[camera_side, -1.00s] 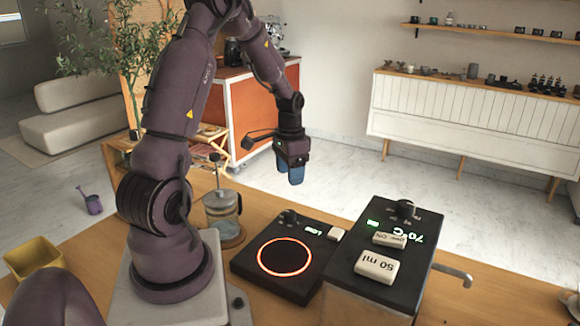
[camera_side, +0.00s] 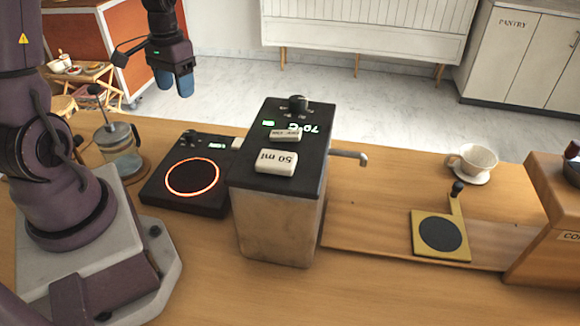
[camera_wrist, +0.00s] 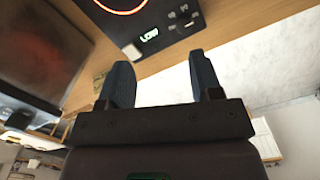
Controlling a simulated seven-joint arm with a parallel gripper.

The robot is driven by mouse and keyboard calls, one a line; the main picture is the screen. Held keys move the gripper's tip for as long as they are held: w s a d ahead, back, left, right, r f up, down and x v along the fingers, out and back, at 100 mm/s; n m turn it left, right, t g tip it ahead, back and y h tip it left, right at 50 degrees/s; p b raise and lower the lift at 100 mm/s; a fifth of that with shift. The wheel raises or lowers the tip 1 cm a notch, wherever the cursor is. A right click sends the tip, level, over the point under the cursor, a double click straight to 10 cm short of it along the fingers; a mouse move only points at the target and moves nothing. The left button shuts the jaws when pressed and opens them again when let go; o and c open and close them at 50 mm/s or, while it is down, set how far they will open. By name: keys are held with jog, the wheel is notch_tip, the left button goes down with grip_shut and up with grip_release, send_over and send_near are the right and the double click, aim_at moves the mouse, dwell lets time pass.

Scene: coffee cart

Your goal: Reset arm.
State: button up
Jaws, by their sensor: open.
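My gripper (camera_side: 174,84) hangs in the air with its blue fingers pointing down, behind and above the hot plate, over the far edge of the counter. In the wrist view my gripper (camera_wrist: 157,84) shows two blue fingers apart with nothing between them. It touches nothing. My arm rises from its base at the left of the side view.
A black hot plate (camera_side: 160,200) with a glowing red ring sits left of a boxy water dispenser (camera_side: 275,225) with a spout. A glass press (camera_side: 118,150) stands near my base. A white dripper (camera_side: 472,162) and a yellow-framed stand (camera_side: 440,245) are at right.

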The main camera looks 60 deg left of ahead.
jog(key=s+d+r+m+t, duration=0.2)
jog(key=d+r, duration=0.5)
jog(key=d, duration=0.4)
jog(key=s+d+r+m+t, duration=0.2)
jog(key=d+r+t, duration=0.2)
jog(key=d+r, duration=0.4)
jog(key=d, duration=0.3)
jog(key=shift+s+d+r+m, duration=0.15)
jog(key=shift+s+d+m, duration=0.1)
jog(key=shift+m, duration=0.15)
dwell(1.3)
